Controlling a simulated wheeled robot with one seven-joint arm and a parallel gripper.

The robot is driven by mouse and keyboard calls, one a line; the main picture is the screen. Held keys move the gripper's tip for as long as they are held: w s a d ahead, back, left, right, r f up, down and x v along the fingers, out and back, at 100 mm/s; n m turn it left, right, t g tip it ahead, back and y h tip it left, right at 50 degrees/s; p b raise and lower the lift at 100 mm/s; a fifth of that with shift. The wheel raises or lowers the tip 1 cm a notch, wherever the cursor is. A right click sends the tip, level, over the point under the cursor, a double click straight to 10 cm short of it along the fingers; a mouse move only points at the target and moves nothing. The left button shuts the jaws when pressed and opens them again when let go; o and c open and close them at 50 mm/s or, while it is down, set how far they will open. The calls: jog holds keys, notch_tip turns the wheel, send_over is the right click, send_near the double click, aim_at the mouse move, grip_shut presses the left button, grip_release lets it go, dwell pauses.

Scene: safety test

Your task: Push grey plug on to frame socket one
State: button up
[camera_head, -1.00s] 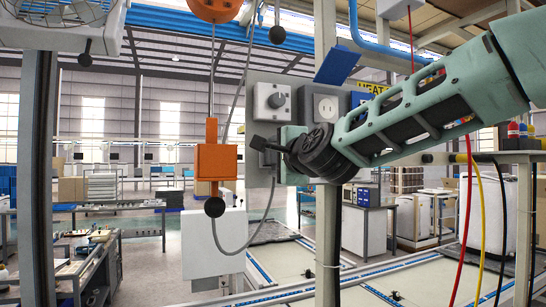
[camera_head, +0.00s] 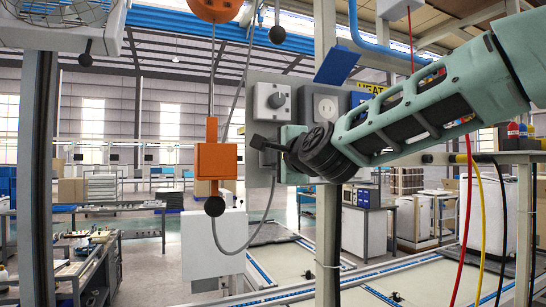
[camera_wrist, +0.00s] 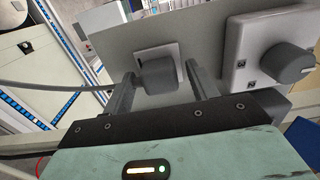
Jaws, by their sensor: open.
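The grey plug (camera_wrist: 158,74) sits between the two fingers of my gripper (camera_wrist: 160,85) in the wrist view. The fingers are open, with a small gap on each side of the plug. The plug is in front of a white square socket plate (camera_wrist: 141,54) on a grey panel; I cannot tell how deep it sits. A grey cable (camera_wrist: 75,87) runs from the plug to the left. In the head view my gripper (camera_head: 264,148) is at the lower part of the panel (camera_head: 258,84), and the plug is mostly hidden there.
A grey box with a rotary knob (camera_head: 276,100) and another white socket (camera_head: 326,107) are above my gripper. An orange hoist pendant (camera_head: 214,160) hangs to the left. The cable (camera_head: 258,232) loops below the panel. A metal post (camera_head: 327,245) stands beside my wrist.

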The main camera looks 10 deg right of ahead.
jog(key=shift+c, duration=0.4)
grip_shut()
jog(key=b+v, duration=0.1)
jog(key=v, duration=0.5)
jog(key=shift+b, duration=0.4)
dwell(0.6)
